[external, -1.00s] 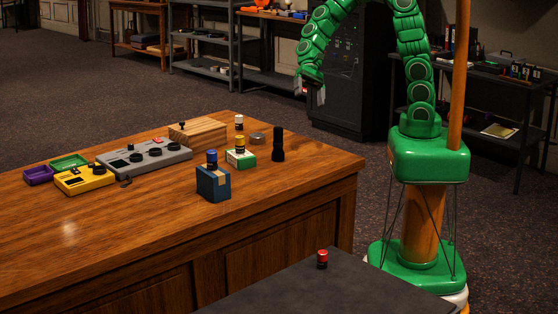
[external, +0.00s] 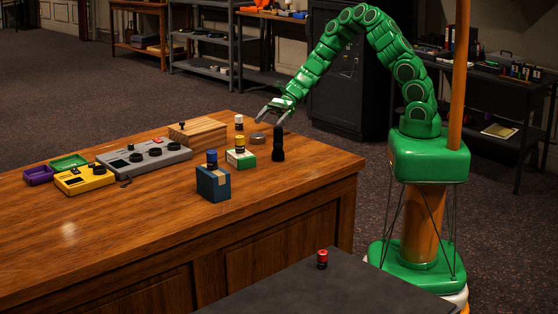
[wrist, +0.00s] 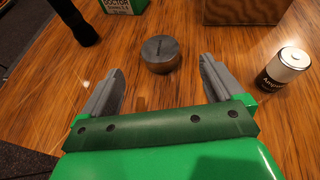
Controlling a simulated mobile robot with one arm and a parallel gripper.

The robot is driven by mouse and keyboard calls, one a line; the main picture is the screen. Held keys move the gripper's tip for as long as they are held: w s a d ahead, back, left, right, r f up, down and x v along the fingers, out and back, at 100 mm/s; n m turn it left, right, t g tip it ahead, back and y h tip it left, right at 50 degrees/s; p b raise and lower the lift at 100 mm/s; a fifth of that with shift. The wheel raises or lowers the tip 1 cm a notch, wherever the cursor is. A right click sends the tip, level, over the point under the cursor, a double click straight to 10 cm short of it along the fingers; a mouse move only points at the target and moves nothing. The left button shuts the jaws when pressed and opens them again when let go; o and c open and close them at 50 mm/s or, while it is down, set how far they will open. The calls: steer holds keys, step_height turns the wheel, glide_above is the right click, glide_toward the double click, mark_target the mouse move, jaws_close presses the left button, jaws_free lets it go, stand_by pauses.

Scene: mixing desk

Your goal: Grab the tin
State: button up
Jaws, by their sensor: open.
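The tin is a low, round, dark grey can (external: 258,138) on the wooden desk, behind the black flashlight. In the wrist view the tin (wrist: 160,56) stands upright just beyond my fingertips, roughly centred between them. My gripper (external: 269,117) is above the back right part of the desk, close over the tin. In the wrist view my gripper (wrist: 161,68) is open, its two grey fingers wide apart with nothing between them but desk surface. The tin looks apart from both fingers.
A black flashlight (external: 278,145) stands upright near the tin, at left in the wrist view (wrist: 75,22). A green-and-white box (external: 240,158) and a wooden box (external: 203,132) are close by. A white-topped black cylinder (wrist: 286,70) is right of my right finger.

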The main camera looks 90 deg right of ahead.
mark_target(260, 134)
steer(key=shift+w+d+f, duration=0.1)
steer(key=shift+d+f, duration=0.05)
steer(key=shift+f, duration=0.1)
steer(key=shift+w+f, duration=0.1)
steer(key=shift+x, duration=1.2)
steer(key=x, duration=0.3)
steer(key=shift+s+a+f, duration=0.15)
steer(key=shift+s+a, duration=0.1)
steer(key=shift+s, duration=0.05)
steer(key=shift+x, duration=1)
steer(key=shift+c, duration=0.2)
steer(key=c, duration=1.1)
